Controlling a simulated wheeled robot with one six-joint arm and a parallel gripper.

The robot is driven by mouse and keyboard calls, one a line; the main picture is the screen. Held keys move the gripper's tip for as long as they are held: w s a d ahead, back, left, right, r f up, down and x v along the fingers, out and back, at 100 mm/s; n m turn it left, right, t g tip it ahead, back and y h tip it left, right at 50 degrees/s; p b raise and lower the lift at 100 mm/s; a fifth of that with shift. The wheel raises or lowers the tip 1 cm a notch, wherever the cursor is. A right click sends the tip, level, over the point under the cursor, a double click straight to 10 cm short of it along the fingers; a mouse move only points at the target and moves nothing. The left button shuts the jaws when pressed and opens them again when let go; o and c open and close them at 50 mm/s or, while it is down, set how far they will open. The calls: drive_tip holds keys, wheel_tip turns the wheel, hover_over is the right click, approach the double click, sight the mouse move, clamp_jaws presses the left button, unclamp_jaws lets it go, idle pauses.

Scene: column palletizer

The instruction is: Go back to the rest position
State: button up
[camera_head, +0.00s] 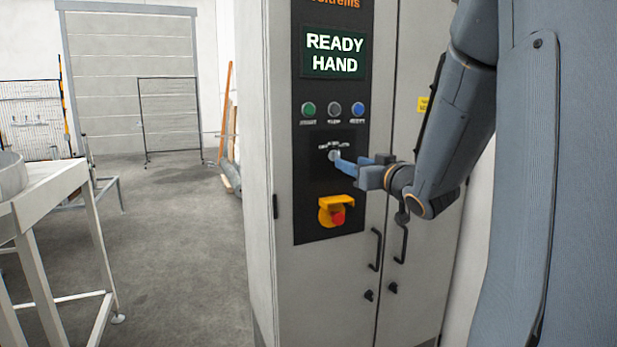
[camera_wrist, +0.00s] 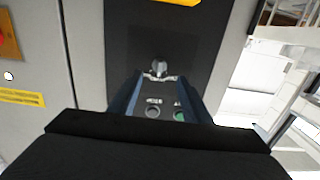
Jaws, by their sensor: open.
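My gripper (camera_head: 345,165) is in front of the black control panel (camera_head: 313,270) of a grey cabinet (camera_head: 268,80). Its blue fingers are apart, close to a small selector knob (camera_head: 334,155). In the wrist view, the knob (camera_wrist: 158,67) shows just beyond and between the fingertips of my gripper (camera_wrist: 157,80), with nothing held. I cannot tell whether a finger touches the knob. The screen (camera_head: 334,53) above reads "READY HAND".
Green (camera_head: 308,109), grey (camera_head: 334,109) and blue (camera_head: 357,109) buttons sit above the knob. A red stop button (camera_head: 338,216) with a yellow guard is below. Door handles (camera_head: 376,249) stick out at right. A white table (camera_head: 45,195) stands left, with open floor between.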

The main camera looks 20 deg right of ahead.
drive_tip(key=s+a+f+m+g+h, duration=0.1)
drive_tip(key=s+a+f+g, duration=0.15)
drive_tip(key=f, duration=0.45)
drive_tip(key=s+a+f+g, duration=0.2)
drive_tip(key=a+f+g, duration=0.2)
drive_tip(key=f, duration=0.3)
drive_tip(key=s+a+f+m+g+h, duration=0.1)
drive_tip(key=s+a+f+g, duration=0.2)
drive_tip(key=f, duration=0.4)
drive_tip(key=s+a+f+g, duration=0.3)
drive_tip(key=s+a+f, duration=0.1)
drive_tip(key=s, duration=0.4)
drive_tip(key=s+a+f+n+g+y, duration=0.1)
drive_tip(key=s+a+f+g, duration=0.3)
drive_tip(key=s, duration=0.5)
drive_tip(key=a, duration=0.2)
drive_tip(key=shift+s+a+f+n, duration=0.15)
drive_tip(key=shift+a+f+n, duration=0.15)
